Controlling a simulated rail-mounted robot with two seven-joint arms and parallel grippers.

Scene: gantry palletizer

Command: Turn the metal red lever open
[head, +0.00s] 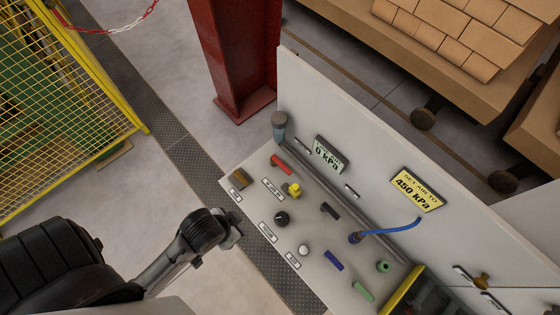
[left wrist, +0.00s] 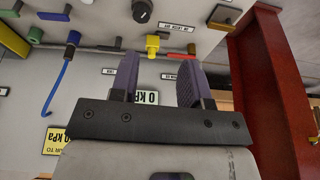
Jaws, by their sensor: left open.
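The red lever (head: 281,164) is a short bar on the grey control panel (head: 318,222), near its upper left end in the head view. It lies next to a yellow knob (head: 291,189). In the left wrist view the red lever (left wrist: 181,56) shows just beyond the gap between my fingers, partly hidden by one of them. My left gripper (head: 230,230) is off the panel's left edge in the head view, apart from the lever. In the left wrist view its two purple-padded fingers (left wrist: 160,75) are spread and empty. My right gripper is not in view.
The panel also carries a black dial (head: 282,219), a brown block (head: 239,177), a blue handle (head: 334,260) and a blue hose (head: 393,229). A display (head: 326,154) reads 0 kPa; a yellow sign (head: 416,190) reads 450 kPa. A red column (head: 237,55) stands behind.

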